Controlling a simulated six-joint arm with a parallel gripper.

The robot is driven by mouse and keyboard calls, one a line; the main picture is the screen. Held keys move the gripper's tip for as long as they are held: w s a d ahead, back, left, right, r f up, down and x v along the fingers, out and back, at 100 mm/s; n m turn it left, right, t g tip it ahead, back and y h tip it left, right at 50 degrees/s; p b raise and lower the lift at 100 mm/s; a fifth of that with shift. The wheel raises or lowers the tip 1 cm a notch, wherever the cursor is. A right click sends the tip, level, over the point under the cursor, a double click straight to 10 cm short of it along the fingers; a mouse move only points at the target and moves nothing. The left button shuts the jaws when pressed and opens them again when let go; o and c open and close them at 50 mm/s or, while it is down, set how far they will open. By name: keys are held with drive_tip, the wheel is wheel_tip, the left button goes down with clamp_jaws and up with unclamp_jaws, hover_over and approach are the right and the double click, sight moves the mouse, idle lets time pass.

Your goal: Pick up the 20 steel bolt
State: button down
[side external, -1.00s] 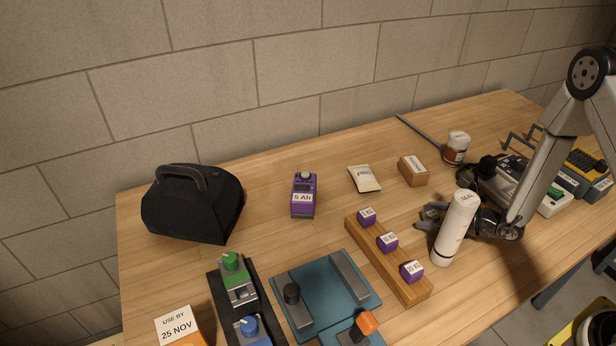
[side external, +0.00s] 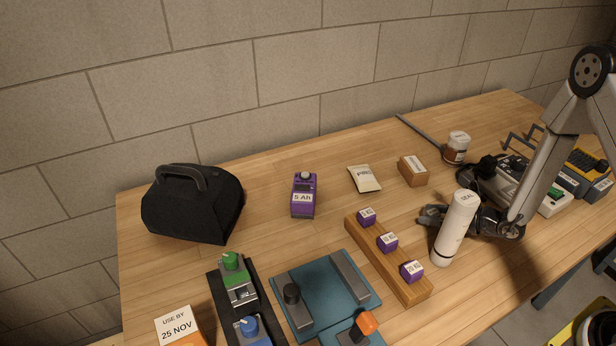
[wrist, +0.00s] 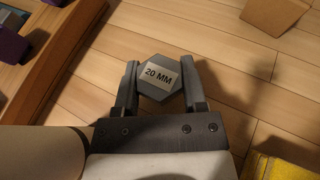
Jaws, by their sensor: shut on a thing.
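The steel bolt (wrist: 159,77) has a grey hexagonal head with a white label reading "20 MM". In the wrist view it sits between the two fingers of my gripper (wrist: 160,84), which are shut on its sides. In the side external view my gripper (side external: 432,214) is low over the table, behind the white SEAL tube, right of the wooden rack. The tube hides part of it there, and I cannot make out the bolt in that view. I cannot tell whether the bolt touches the table.
The white SEAL tube (side external: 456,228) stands close beside my gripper. The wooden rack (side external: 362,244) with purple labelled blocks lies to the left. A cardboard box (side external: 413,171), a paper packet (side external: 364,179) and a jar (side external: 456,147) are behind. Bare table lies between rack and box.

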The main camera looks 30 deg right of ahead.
sight(433, 212)
drive_tip(key=shift+r, duration=4.8)
